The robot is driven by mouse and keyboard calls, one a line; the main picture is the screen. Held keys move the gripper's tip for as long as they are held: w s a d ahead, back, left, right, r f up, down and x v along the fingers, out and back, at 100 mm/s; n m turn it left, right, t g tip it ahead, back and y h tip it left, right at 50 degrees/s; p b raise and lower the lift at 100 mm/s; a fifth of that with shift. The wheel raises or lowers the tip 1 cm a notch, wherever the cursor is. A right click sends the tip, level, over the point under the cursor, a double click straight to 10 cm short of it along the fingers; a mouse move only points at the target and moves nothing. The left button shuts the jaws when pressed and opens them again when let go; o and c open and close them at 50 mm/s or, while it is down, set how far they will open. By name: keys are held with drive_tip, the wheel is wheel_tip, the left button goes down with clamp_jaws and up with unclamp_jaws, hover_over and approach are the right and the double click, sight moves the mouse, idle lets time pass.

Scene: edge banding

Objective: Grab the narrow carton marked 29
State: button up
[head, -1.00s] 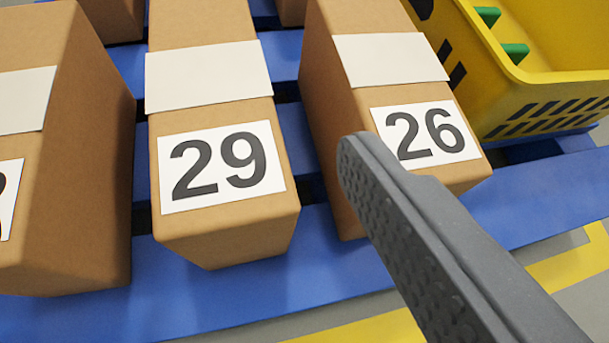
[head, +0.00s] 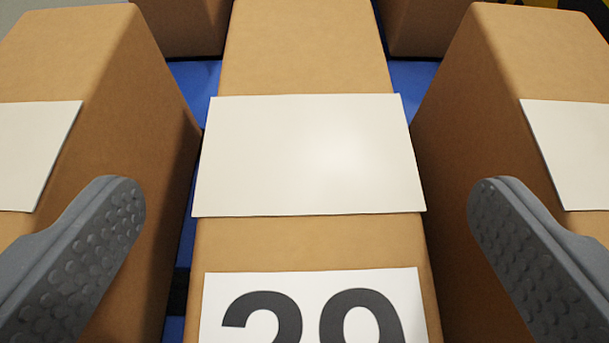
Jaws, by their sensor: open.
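The narrow brown carton marked 29 (head: 312,250) lies in the middle of the head view, running away from me. A blank white label crosses its top, and its number label is cut off by the bottom edge. My gripper (head: 308,200) is open and empty. Its left finger (head: 110,220) shows left of the carton and its right finger (head: 505,220) right of it, with room on both sides. The fingers appear above the gaps and partly in front of the neighbouring cartons. I cannot tell their exact height over the carton.
A carton stands close on the left (head: 150,110) and another on the right (head: 455,120), with narrow gaps beside the carton marked 29. More cartons stand behind, at the back left (head: 185,28) and back right (head: 430,28). The blue pallet (head: 195,85) shows between them.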

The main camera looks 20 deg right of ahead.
sight(304, 165)
drive_tip(key=b+x, duration=0.1)
drive_tip(key=x, duration=0.3)
drive_tip(key=c, duration=1.8)
drive_tip(key=shift+o, duration=0.2)
